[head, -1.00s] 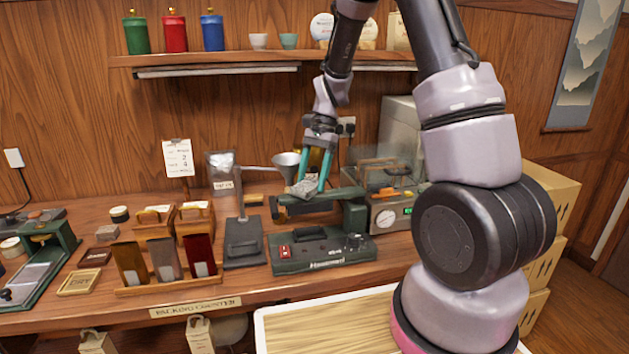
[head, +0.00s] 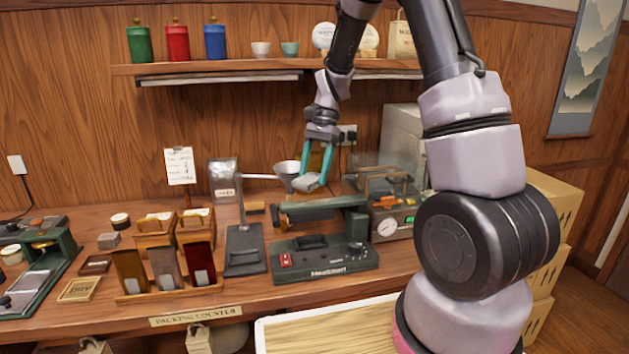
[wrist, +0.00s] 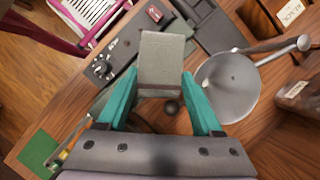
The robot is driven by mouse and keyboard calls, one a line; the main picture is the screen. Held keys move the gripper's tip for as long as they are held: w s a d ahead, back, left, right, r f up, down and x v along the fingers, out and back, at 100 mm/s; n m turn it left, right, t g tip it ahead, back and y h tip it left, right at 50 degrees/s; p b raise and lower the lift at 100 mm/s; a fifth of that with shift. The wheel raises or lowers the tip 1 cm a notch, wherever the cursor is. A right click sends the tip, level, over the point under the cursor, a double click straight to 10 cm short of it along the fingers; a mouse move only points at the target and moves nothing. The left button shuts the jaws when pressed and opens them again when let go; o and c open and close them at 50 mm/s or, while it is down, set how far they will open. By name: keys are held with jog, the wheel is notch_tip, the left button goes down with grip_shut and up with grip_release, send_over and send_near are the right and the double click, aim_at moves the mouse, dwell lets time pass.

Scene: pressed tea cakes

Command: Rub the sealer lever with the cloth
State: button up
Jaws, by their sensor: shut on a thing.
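The green sealer (head: 325,262) stands on the counter, with a red switch and a knob on its base. Its lever (head: 322,206) is a dark green arm raised above the base. My gripper (head: 312,180), with teal fingers, is shut on the grey cloth (head: 308,184), just above the lever's left half. In the wrist view the cloth (wrist: 162,55) is a grey block between the fingertips and hides part of the sealer (wrist: 125,45). I cannot tell whether the cloth touches the lever.
A metal funnel (head: 287,170) on a stand (head: 245,246) is close left of my gripper. A device with a gauge (head: 388,226) stands right of the sealer. Wooden holders with pouches (head: 165,262) are to the left. A shelf (head: 230,70) hangs above.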

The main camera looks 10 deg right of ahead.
aim_at(307, 177)
jog(key=shift+w+a+r, duration=0.1)
jog(key=shift+a+r, duration=0.15)
jog(key=shift+r, duration=0.5)
jog(key=shift+w+a+r, duration=0.1)
jog(key=shift+a+r, duration=0.1)
jog(key=shift+r, duration=0.55)
jog(key=shift+a, duration=0.1)
jog(key=shift+f, duration=0.1)
jog(key=shift+s, duration=0.1)
jog(key=shift+d+r, duration=0.15)
jog(key=shift+r, duration=0.55)
jog(key=shift+d+r, duration=0.1)
jog(key=shift+r, duration=0.6)
